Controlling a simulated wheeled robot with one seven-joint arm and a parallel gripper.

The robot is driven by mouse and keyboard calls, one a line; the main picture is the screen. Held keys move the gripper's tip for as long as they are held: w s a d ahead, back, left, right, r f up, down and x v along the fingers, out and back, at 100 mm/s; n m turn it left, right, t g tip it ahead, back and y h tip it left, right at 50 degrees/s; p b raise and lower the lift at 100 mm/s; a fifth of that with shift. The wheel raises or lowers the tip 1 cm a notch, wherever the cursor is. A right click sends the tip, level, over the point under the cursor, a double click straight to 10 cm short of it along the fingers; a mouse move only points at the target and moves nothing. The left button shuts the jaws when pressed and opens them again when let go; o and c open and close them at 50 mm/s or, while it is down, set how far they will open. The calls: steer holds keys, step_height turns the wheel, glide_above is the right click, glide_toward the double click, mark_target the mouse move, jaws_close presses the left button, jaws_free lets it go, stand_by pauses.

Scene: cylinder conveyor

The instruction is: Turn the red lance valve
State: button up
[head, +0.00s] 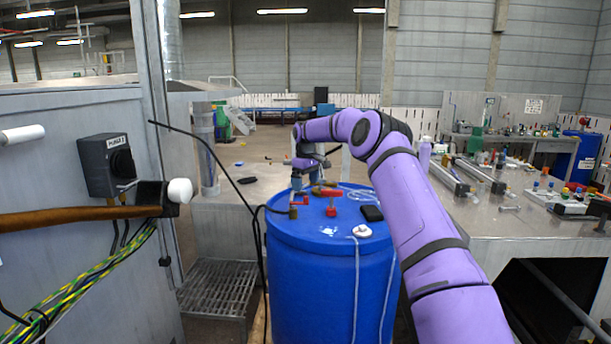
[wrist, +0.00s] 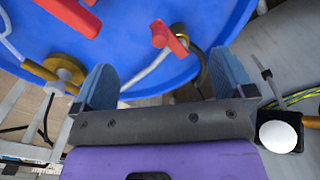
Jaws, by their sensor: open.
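Two red valve handles show on top of the blue drum (head: 325,300); I cannot tell for certain which is the lance valve. The smaller red handle (head: 299,202) is at the left of the lid, on a brass fitting. The larger red handle (head: 332,194) stands near the middle. My gripper (head: 304,183) is low over the far left part of the drum. In the wrist view my gripper (wrist: 165,80) is open and empty. The smaller handle (wrist: 169,38) shows beyond the gap between its fingers, apart from them. The larger handle (wrist: 70,14) is at the upper left.
A brass fitting with a disc (wrist: 62,72) sits left of the fingers. A black box (head: 372,213) and a white cap (head: 362,231) lie on the lid.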

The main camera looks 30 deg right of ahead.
mark_target(306, 196)
steer(key=shift+f, duration=2.95)
jaws_close()
steer(key=c, duration=1.7)
jaws_free()
